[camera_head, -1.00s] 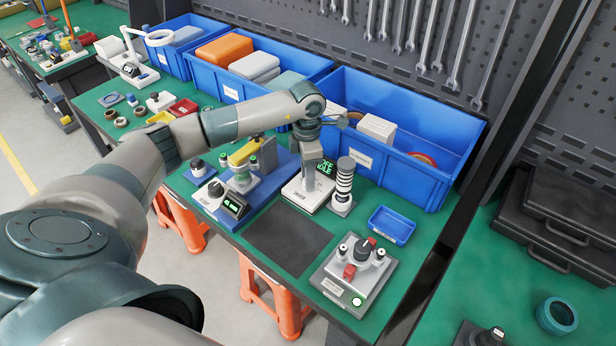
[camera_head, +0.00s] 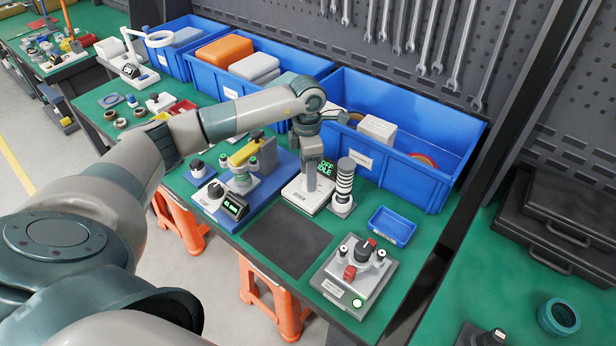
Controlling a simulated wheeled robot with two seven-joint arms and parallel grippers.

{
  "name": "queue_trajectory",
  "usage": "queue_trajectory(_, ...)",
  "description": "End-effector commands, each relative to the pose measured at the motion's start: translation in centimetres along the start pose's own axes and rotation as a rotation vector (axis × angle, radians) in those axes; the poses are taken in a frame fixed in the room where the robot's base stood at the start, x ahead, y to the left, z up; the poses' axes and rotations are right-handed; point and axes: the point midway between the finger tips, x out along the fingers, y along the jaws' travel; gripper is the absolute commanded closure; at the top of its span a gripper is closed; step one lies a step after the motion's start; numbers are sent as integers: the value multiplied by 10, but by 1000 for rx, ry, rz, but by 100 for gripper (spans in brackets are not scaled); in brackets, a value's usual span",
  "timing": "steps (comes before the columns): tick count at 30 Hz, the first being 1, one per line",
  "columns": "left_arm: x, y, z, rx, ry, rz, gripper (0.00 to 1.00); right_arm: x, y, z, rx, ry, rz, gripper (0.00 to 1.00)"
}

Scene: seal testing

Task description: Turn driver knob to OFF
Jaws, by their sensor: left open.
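My left arm reaches in from the left, and my left gripper (camera_head: 311,178) points down over a white-based device (camera_head: 298,198). Its fingers are open and low over the device's base; they hide part of it. The device's small screen (camera_head: 326,168) shows green text that reads like "OFF IDLE". The driver knob is not clearly seen there; it may be behind the fingers, and I cannot tell whether they touch it. Another device to the left has a black knob (camera_head: 215,189) and a lit screen (camera_head: 233,206). My right gripper is not in view.
A ringed post (camera_head: 344,182) stands close to the right of the gripper. A small blue tray (camera_head: 391,226) and a grey fixture (camera_head: 335,288) with a green button lie front right. Large blue bins (camera_head: 440,185) stand behind. A dark mat (camera_head: 287,240) is bare.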

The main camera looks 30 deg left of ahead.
Motion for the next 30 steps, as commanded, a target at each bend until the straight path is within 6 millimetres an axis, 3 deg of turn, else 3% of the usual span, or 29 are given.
queue_trajectory(9,-52,1,1,1,-4,5,52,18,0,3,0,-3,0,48)
queue_trajectory(12,-72,1,0,0,-4,5,52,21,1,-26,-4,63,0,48)
queue_trajectory(19,-119,1,0,0,-4,4,52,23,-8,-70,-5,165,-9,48)
queue_trajectory(24,-144,0,0,0,-2,3,52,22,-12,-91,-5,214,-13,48)
queue_trajectory(30,-157,0,0,0,0,2,52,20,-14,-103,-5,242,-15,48)
